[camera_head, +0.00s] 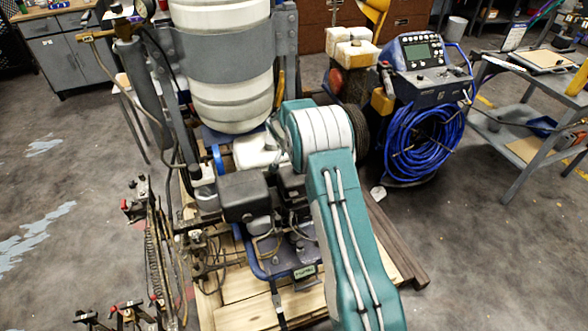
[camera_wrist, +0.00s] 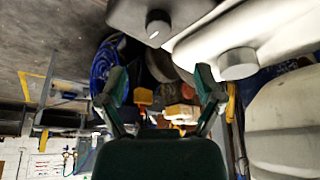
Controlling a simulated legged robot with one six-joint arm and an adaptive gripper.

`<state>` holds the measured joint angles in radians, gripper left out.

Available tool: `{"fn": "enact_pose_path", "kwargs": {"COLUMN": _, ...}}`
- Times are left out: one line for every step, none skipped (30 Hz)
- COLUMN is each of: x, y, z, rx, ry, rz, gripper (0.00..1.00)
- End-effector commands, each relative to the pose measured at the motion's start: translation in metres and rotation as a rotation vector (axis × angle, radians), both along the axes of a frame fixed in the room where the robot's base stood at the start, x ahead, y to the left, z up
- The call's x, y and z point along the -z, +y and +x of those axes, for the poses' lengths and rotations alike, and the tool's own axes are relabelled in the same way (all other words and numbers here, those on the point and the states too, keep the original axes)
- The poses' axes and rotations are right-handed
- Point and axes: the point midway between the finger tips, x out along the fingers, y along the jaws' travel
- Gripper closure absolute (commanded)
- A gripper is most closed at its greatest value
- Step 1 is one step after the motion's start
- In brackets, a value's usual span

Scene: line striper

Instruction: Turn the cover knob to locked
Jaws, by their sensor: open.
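In the wrist view, which appears upside down, a dark round knob (camera_wrist: 158,25) sticks out from a dark grey box-shaped cover (camera_wrist: 150,8) at the top. A larger pale grey knob or cap (camera_wrist: 238,64) sticks out from a white housing (camera_wrist: 245,28) to its right. I cannot tell from the frames which position the dark knob is in. My gripper (camera_wrist: 160,82) is open and empty, its two green fingers apart below the dark knob in the picture. No contact with either knob shows. In the head view my arm hides the gripper and the knobs are not distinct.
The line striper has a black engine box (camera_head: 243,195) and stands on a wooden pallet (camera_head: 245,290) near a large white drum (camera_head: 230,70). A machine with blue coiled hose (camera_head: 425,140) stands to the right, beside a metal cart (camera_head: 525,150). Floor at left is largely open.

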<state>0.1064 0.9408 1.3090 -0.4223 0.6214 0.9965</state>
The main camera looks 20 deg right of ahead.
Motion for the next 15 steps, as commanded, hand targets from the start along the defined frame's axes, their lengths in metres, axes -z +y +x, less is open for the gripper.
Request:
{"fn": "enact_pose_path", "kwargs": {"x": 0.009, "y": -0.003, "z": 0.001, "rx": 0.001, "ry": 0.004, "rz": 0.000, "gripper": 0.15}}
{"fn": "enact_pose_path", "kwargs": {"x": 0.014, "y": -0.004, "z": 0.003, "rx": 0.001, "ry": 0.004, "rz": 0.000, "gripper": 0.15}}
{"fn": "enact_pose_path", "kwargs": {"x": 0.021, "y": -0.006, "z": 0.004, "rx": 0.001, "ry": 0.006, "rz": 0.000, "gripper": 0.15}}
{"fn": "enact_pose_path", "kwargs": {"x": 0.026, "y": -0.007, "z": 0.006, "rx": 0.001, "ry": 0.005, "rz": -0.001, "gripper": 0.15}}
{"fn": "enact_pose_path", "kwargs": {"x": 0.031, "y": -0.008, "z": 0.007, "rx": 0.001, "ry": 0.005, "rz": -0.002, "gripper": 0.15}}
{"fn": "enact_pose_path", "kwargs": {"x": 0.038, "y": -0.009, "z": 0.009, "rx": 0.000, "ry": 0.005, "rz": -0.002, "gripper": 0.15}}
{"fn": "enact_pose_path", "kwargs": {"x": 0.043, "y": -0.010, "z": 0.011, "rx": 0.000, "ry": 0.005, "rz": -0.003, "gripper": 0.15}}
{"fn": "enact_pose_path", "kwargs": {"x": 0.047, "y": -0.012, "z": 0.012, "rx": 0.000, "ry": 0.003, "rz": -0.003, "gripper": 0.15}}
{"fn": "enact_pose_path", "kwargs": {"x": 0.054, "y": -0.013, "z": 0.014, "rx": 0.000, "ry": 0.005, "rz": -0.003, "gripper": 0.15}}
{"fn": "enact_pose_path", "kwargs": {"x": 0.058, "y": -0.015, "z": 0.016, "rx": 0.000, "ry": 0.003, "rz": -0.003, "gripper": 0.15}}
{"fn": "enact_pose_path", "kwargs": {"x": 0.063, "y": -0.016, "z": 0.017, "rx": 0.000, "ry": 0.004, "rz": -0.004, "gripper": 0.15}}
{"fn": "enact_pose_path", "kwargs": {"x": 0.068, "y": -0.018, "z": 0.018, "rx": 0.000, "ry": 0.003, "rz": -0.003, "gripper": 0.15}}
{"fn": "enact_pose_path", "kwargs": {"x": 0.072, "y": -0.019, "z": 0.020, "rx": 0.000, "ry": 0.003, "rz": -0.003, "gripper": 0.15}}
{"fn": "enact_pose_path", "kwargs": {"x": 0.075, "y": -0.020, "z": 0.021, "rx": 0.000, "ry": 0.003, "rz": -0.003, "gripper": 0.15}}
{"fn": "enact_pose_path", "kwargs": {"x": 0.079, "y": -0.021, "z": 0.022, "rx": 0.000, "ry": 0.002, "rz": -0.003, "gripper": 0.15}}
